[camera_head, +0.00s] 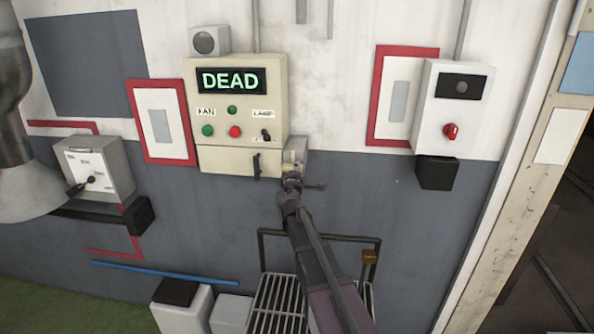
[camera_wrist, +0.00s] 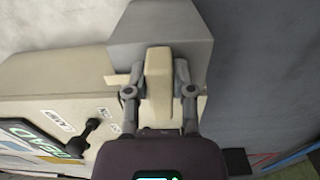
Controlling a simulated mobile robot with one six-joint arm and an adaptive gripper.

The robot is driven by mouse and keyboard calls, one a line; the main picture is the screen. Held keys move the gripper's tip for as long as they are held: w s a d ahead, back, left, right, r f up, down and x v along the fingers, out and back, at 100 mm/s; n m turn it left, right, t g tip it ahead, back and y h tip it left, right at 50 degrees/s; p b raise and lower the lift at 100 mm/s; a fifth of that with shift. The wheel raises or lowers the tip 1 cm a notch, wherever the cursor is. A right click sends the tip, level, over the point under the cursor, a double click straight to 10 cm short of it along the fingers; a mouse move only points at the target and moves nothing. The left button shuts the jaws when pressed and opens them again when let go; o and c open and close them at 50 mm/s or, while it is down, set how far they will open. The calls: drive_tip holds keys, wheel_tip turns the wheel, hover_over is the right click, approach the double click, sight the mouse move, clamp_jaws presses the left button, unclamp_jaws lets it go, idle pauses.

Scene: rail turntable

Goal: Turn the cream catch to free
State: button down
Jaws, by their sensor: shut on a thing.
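The cream catch (camera_wrist: 158,72) is an upright bar on a grey housing (camera_wrist: 160,25) at the side of the cream panel. My gripper (camera_wrist: 158,88) has one finger on each side of the catch and is shut on it. In the head view my gripper (camera_head: 291,180) is at the lower right corner of the cream panel (camera_head: 225,160), against the small grey housing (camera_head: 297,145). The catch itself is small there and partly hidden by the gripper. The panel's display reads DEAD (camera_head: 231,81).
A black lever (camera_head: 257,167) on the panel front is close left of my gripper. Right is a white box with a red knob (camera_head: 450,131); left is a grey dial box (camera_head: 95,165). A dark rail (camera_head: 340,238) and grating (camera_head: 275,305) are below.

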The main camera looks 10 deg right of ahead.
drive_tip(key=shift+c, duration=2.4)
unclamp_jaws()
drive_tip(key=shift+w, duration=0.1)
drive_tip(key=v, duration=1.2)
